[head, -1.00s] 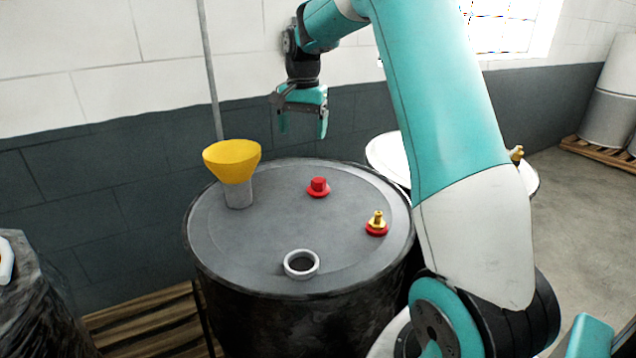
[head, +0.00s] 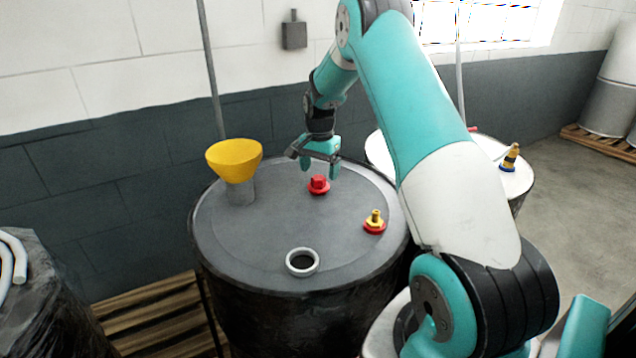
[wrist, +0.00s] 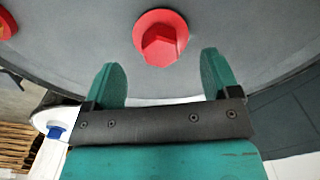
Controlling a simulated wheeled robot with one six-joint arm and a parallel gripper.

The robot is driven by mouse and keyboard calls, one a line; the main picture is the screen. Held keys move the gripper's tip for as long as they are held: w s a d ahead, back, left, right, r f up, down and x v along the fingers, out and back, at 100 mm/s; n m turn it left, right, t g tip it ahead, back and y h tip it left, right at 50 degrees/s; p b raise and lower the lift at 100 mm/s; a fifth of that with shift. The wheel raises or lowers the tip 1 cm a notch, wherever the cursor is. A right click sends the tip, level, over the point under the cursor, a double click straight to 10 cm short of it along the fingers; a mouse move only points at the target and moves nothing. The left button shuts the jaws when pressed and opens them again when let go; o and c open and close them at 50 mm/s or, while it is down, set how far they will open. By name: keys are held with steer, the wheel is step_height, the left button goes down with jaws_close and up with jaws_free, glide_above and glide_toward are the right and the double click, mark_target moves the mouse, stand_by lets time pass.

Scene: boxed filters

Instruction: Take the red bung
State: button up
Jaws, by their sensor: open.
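The red bung (head: 318,184) is a small red hex-headed plug with a flange. It sits on the grey lid of the black drum (head: 265,222), towards the back. My gripper (head: 320,170) is open and empty, just above the bung in the head view. In the wrist view the bung (wrist: 160,38) lies beyond the two teal fingertips (wrist: 163,75), roughly centred between them and not touched.
On the same lid stand a yellow funnel (head: 234,162) at the left, a brass fitting on a red base (head: 375,222) at the right, and an open grey-rimmed hole (head: 302,262) at the front. A second drum with a white lid (head: 513,181) stands behind right.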

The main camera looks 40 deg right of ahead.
mark_target(319, 176)
steer(key=shift+w+f+p, duration=0.15)
steer(key=shift+f+p, duration=0.95)
steer(key=shift+f, duration=1.2)
steer(key=c, duration=0.8)
steer(key=shift+o, duration=0.2)
steer(key=shift+r, duration=0.15)
